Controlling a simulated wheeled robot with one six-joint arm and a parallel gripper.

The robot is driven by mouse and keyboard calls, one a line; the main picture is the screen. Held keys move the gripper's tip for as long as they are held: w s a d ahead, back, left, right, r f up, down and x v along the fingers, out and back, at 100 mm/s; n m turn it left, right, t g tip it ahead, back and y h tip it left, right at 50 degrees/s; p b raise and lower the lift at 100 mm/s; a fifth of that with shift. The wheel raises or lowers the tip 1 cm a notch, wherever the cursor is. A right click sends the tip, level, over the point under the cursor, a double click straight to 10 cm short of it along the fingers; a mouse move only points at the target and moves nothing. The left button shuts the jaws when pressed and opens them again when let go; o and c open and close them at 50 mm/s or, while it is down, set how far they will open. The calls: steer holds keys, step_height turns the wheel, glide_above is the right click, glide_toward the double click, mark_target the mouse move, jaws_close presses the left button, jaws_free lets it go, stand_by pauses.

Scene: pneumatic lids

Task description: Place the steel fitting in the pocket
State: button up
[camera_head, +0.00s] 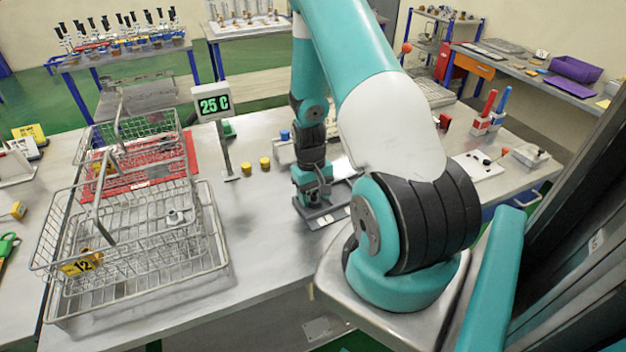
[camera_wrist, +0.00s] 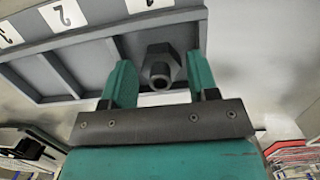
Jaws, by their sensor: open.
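The steel fitting (camera_wrist: 160,70), dark grey with a hexagonal head and a round bored end, lies between my fingers in the wrist view. My gripper (camera_wrist: 159,76) is open, with one green finger on each side of it; a gap shows at the left finger, and the right finger is close to it. The fitting appears to sit in or just over an end pocket of a grey divided tray (camera_wrist: 88,61); I cannot tell how deep. In the head view my gripper (camera_head: 313,190) is low over the tray (camera_head: 322,217), and the fitting is hidden.
White number labels (camera_wrist: 62,14) mark the tray's edge. Wire baskets (camera_head: 130,262) stand on the steel bench to the left, one over a red mat (camera_head: 180,150). A display reading 25 C (camera_head: 213,103) and two yellow pieces (camera_head: 265,163) stand nearer the tray.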

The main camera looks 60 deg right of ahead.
mark_target(310, 195)
step_height(310, 195, up, 12)
steer(key=w+b, duration=0.2)
steer(key=b, duration=0.1)
steer(key=w+a+r+n+t, duration=0.1)
steer(key=a+r+n, duration=0.15)
steer(key=a, duration=0.25)
steer(key=w+a+r+n, duration=0.1)
steer(key=w+a+r, duration=0.1)
steer(key=a+r, duration=0.3)
steer(key=s+a+r+n+y, duration=0.1)
steer(key=s+a+r+n, duration=0.2)
steer(key=s+a, duration=0.2)
steer(key=s+a+r+n+y, duration=0.1)
steer(key=s+a+r+n, duration=0.2)
steer(key=a, duration=0.8)
steer(key=s+a+r+n+y, duration=0.1)
steer(key=s+a+r+n, duration=0.2)
steer(key=s+a, duration=0.4)
steer(key=shift+a+t, duration=0.3)
steer(key=shift+a, duration=0.8)
